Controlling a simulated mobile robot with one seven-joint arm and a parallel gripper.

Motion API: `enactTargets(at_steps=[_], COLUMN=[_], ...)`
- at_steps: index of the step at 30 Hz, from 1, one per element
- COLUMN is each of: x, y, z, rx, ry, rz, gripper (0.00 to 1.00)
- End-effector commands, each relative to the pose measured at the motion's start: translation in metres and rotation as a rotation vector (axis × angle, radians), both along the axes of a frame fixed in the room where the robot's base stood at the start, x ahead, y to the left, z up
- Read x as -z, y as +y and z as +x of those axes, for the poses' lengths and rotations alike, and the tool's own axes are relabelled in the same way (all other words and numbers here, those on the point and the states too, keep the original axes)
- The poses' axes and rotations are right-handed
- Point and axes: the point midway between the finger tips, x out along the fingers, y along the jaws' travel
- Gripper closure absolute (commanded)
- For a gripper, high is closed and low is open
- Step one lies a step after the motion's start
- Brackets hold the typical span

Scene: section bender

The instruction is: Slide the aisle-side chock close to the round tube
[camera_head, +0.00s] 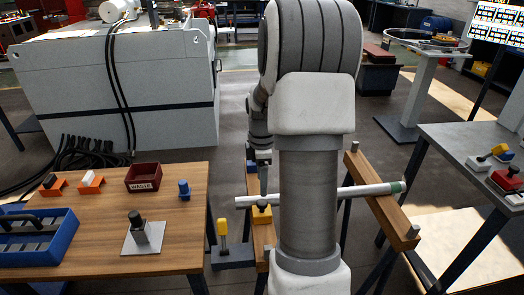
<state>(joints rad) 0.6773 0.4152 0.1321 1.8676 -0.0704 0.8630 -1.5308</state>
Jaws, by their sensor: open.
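A pale round tube (375,190) with a green band near its right end lies across two wooden beams. My arm hides its middle. My gripper (263,186) is small and partly hidden behind my arm. It points down over the left beam, close to the tube and just beyond the yellow block, and it is open. Which chock is the aisle-side one is not clear here.
A wooden table (185,215) at left holds a red waste bin (143,177), a blue tray (40,240) and small parts. A yellow-handled item (222,228) stands left of the beam. The right beam (385,212) has grey end stops. A grey bench (465,150) stands at right.

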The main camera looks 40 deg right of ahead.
Motion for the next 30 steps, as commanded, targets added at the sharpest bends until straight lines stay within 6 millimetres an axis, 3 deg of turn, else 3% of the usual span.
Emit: enactTargets(at_steps=[1, 6, 12, 18, 30], x=[-0.017, -0.056, -0.087, -0.098, -0.098], y=[-0.001, -0.001, 0.000, 0.000, 0.000], z=[0.001, 0.001, 0.000, 0.000, 0.000], rx=[0.000, -0.001, -0.001, -0.001, -0.001], ry=[-0.005, -0.004, -0.002, -0.001, 0.000], rz=[-0.003, -0.003, 0.000, 0.001, 0.000], gripper=[0.29, 0.29, 0.29, 0.29, 0.29])
